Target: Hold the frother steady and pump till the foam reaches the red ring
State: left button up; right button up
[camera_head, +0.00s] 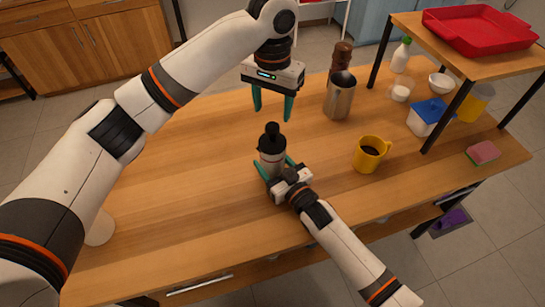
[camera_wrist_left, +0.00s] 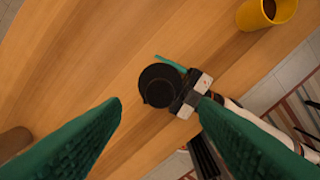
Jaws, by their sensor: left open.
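The frother (camera_head: 272,158), a grey cylinder with a black lid and knob, stands upright on the wooden table. In the left wrist view its black top (camera_wrist_left: 158,86) is seen from above. My right gripper (camera_head: 274,164) has its green fingers on either side of the frother's body; whether they press on it is unclear. My left gripper (camera_head: 273,106) is open and empty, fingers pointing down, above the table and behind the frother in the head view. No foam or red ring is visible.
A yellow mug (camera_head: 370,154) of dark liquid stands right of the frother. A metal cup (camera_head: 340,96) and brown mill (camera_head: 341,57) stand behind. A blue-lidded box (camera_head: 428,117) is by the shelf holding a red tray (camera_head: 479,28). The table left of the frother is mostly clear.

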pick_arm(q)
notch_tip(320, 180, up, 12)
dwell(0.6)
pick_arm(e)
jog(key=o, duration=1.3)
jog(key=shift+c, duration=0.2)
jog(key=shift+s, duration=0.1)
jog(key=v, duration=1.2)
